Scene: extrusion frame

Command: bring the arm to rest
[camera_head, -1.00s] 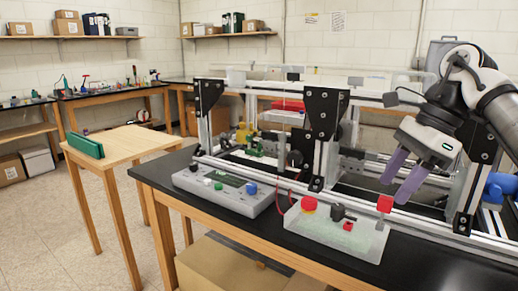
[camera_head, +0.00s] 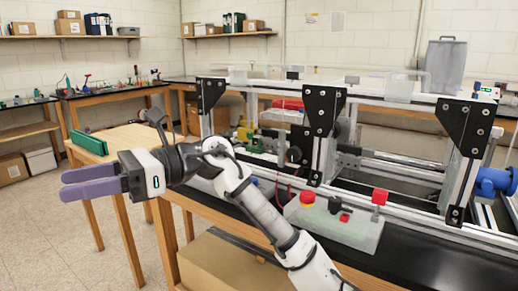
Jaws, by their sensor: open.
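My gripper (camera_head: 82,182) is at the left of the head view, its two purple fingers pointing left. The fingers are apart with nothing between them. It is in front of the small wooden table (camera_head: 128,139), over the floor as seen in the picture. My arm reaches from the bottom of the picture up and to the left, across the front edge of the black bench.
The extrusion frame (camera_head: 322,110) stands on the black bench (camera_head: 400,259). A clear box with a red button (camera_head: 307,196) sits at the bench front, near my arm. A green block (camera_head: 88,143) lies on the small table. A cardboard box (camera_head: 225,262) is beneath the bench.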

